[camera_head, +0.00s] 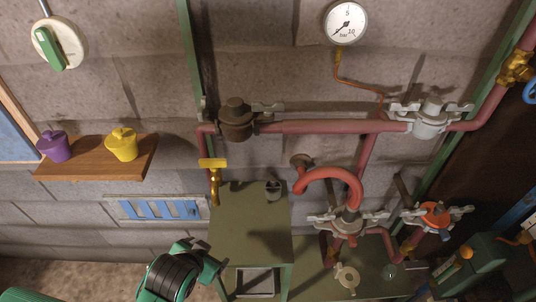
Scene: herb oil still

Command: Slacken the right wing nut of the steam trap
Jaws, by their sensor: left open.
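Several pipe fittings with wing nuts hang on the pink pipes, and I cannot tell for sure which is the steam trap. A silver fitting (430,120) at upper right has wing nuts on both sides, the right one (458,107) near the brass valve. Lower down are a silver fitting (350,222) and an orange-topped fitting (436,214), both with wing nuts. My left gripper (204,256) is open and empty at bottom centre-left, below and apart from all fittings. My right gripper is not visible.
A green stand (240,215) with a small dark cup (273,190) is right of my left gripper. A brass-yellow tap (213,180) is above it. A wooden shelf (90,170) holds purple and yellow pots. A pressure gauge (345,22) hangs at the top. Green uprights flank the pipes.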

